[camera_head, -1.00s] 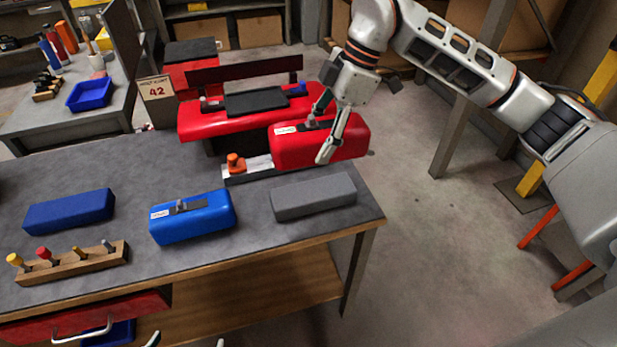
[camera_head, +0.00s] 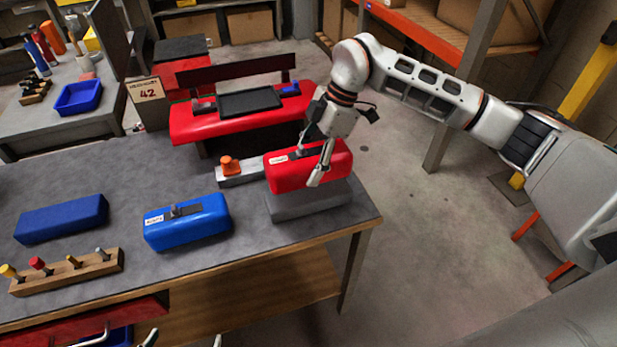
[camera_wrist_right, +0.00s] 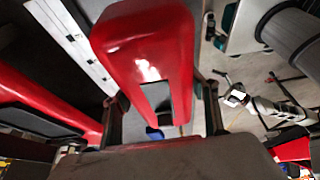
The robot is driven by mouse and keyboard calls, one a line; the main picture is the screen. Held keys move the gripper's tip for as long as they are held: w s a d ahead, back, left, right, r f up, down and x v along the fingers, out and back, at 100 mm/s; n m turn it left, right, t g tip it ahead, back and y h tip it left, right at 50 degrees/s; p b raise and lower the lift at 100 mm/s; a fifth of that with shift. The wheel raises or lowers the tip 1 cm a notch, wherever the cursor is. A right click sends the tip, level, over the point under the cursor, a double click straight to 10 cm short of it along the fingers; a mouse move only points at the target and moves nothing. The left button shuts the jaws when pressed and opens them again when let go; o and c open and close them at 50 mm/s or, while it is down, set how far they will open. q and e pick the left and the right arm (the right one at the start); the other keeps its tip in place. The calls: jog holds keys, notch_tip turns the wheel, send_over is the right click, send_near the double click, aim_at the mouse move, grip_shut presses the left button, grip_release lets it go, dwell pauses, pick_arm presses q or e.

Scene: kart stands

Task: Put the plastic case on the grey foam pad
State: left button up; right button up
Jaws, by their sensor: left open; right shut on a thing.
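The red plastic case (camera_head: 285,175) is held by my right gripper (camera_head: 314,166), whose fingers are shut on it from above. The case is over the grey foam pad (camera_head: 310,206) at the table's right end and hides most of the pad's top. I cannot tell whether it touches the pad. In the right wrist view the red case (camera_wrist_right: 150,45) lies between the fingers (camera_wrist_right: 160,108). My left gripper (camera_head: 184,340) shows only its open fingertips at the bottom edge of the head view.
On the table (camera_head: 130,180) are a blue case (camera_head: 190,228), a blue pad (camera_head: 60,218), a wooden peg rack (camera_head: 70,271) and a metal block with an orange knob (camera_head: 235,172). A red kart body (camera_head: 190,125) stands behind. The table's right edge is close to the pad.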

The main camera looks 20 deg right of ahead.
jog(key=shift+f, duration=2.8)
jog(key=shift+f, duration=0.15)
jog(key=o, duration=1.3)
jog(key=v, duration=1.2)
jog(key=shift+b, duration=0.4)
